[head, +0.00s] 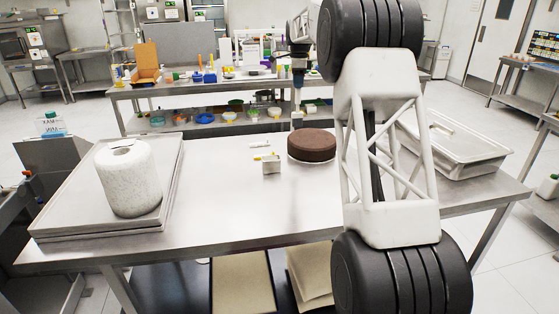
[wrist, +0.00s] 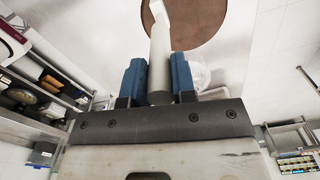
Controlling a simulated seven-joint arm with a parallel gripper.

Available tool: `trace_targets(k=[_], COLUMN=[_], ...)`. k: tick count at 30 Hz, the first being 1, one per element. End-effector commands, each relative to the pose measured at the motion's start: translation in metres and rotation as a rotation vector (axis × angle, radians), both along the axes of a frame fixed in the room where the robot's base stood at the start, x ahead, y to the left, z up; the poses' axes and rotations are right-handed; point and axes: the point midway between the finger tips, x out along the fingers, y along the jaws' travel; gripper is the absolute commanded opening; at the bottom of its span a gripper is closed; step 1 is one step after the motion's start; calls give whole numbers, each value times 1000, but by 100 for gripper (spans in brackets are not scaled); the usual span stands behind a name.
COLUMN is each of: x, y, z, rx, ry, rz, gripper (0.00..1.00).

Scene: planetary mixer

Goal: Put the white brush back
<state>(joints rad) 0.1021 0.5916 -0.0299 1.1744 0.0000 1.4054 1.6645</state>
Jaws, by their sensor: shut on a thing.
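My gripper (wrist: 158,76) is shut on the white brush (wrist: 160,50), whose pale round handle sits between the two blue fingers in the wrist view. In the head view my gripper (head: 298,82) is beyond the table's far edge in the picture, and the brush (head: 297,118) hangs below it, its lower end near the back of the brown round cake (head: 312,145). The cake also shows in the wrist view (wrist: 198,22), behind the brush end. A small pale box (head: 271,166) stands on the table left of the cake, with small white and yellow items beside it.
The steel table (head: 230,205) is clear in front. A speckled white roll (head: 128,178) stands on a tray (head: 50,222) at left. A lidded steel pan (head: 455,145) is at right, partly behind my arm. A cluttered bench (head: 150,92) stands behind.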

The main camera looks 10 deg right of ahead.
Motion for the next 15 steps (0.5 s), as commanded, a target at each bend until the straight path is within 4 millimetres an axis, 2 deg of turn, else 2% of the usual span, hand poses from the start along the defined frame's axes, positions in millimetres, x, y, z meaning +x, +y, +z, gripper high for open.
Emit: trace_targets(k=[9,15], x=[-44,-75], y=[67,103], z=[-14,-26], rx=[0,0], ry=[0,1], rz=[4,2], gripper=[1,1])
